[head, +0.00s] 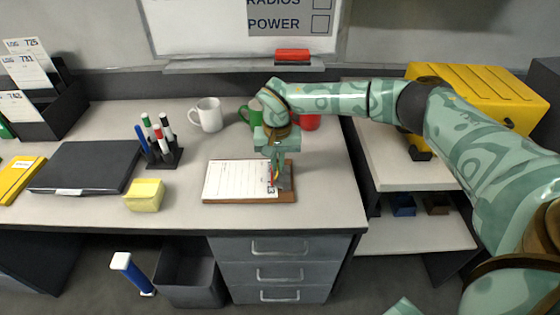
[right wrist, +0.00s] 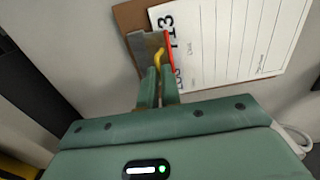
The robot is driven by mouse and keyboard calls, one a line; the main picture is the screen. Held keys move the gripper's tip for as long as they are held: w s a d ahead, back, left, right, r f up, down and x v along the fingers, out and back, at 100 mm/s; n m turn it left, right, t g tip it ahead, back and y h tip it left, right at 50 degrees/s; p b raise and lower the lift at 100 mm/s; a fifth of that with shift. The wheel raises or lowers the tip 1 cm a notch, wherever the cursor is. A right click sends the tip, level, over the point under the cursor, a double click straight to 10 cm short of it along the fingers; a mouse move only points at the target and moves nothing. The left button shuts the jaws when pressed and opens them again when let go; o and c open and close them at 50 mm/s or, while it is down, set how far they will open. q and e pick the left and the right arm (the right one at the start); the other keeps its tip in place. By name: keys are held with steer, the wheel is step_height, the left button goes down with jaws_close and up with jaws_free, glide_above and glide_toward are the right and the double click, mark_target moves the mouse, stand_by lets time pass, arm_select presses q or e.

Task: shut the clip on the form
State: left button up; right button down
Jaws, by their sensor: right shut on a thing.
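The form (head: 235,179), a white printed sheet, lies on a brown clipboard (head: 250,202) on the desk. The grey metal clip (right wrist: 145,48) sits at the clipboard's right end in the head view, beside the form's red-striped edge. A yellow lever (right wrist: 160,62) stands up from the clip. My right gripper (head: 276,177) reaches down over the clip. In the right wrist view its fingers (right wrist: 158,88) are closed on the lever's end. The fingers partly hide the clip, and I cannot tell how far the lever is swung. My left gripper is not in view.
Behind the clipboard stand a white mug (head: 208,115), a green mug (head: 249,114) and a red mug (head: 308,122). A pen holder (head: 162,154) and yellow notes (head: 145,195) are to its left. The desk around the clipboard is clear. A yellow case (head: 480,88) is at right.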

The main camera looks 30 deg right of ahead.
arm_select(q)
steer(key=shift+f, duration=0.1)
arm_select(e)
steer(key=shift+w+a+f, duration=0.15)
steer(key=shift+a+f, duration=0.05)
steer(key=shift+a, duration=0.05)
steer(key=shift+w+a+f, duration=0.15)
steer(key=shift+a, duration=0.05)
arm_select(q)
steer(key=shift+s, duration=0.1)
arm_select(e)
steer(key=c, duration=1.6)
jaws_free()
steer(key=shift+o, duration=0.2)
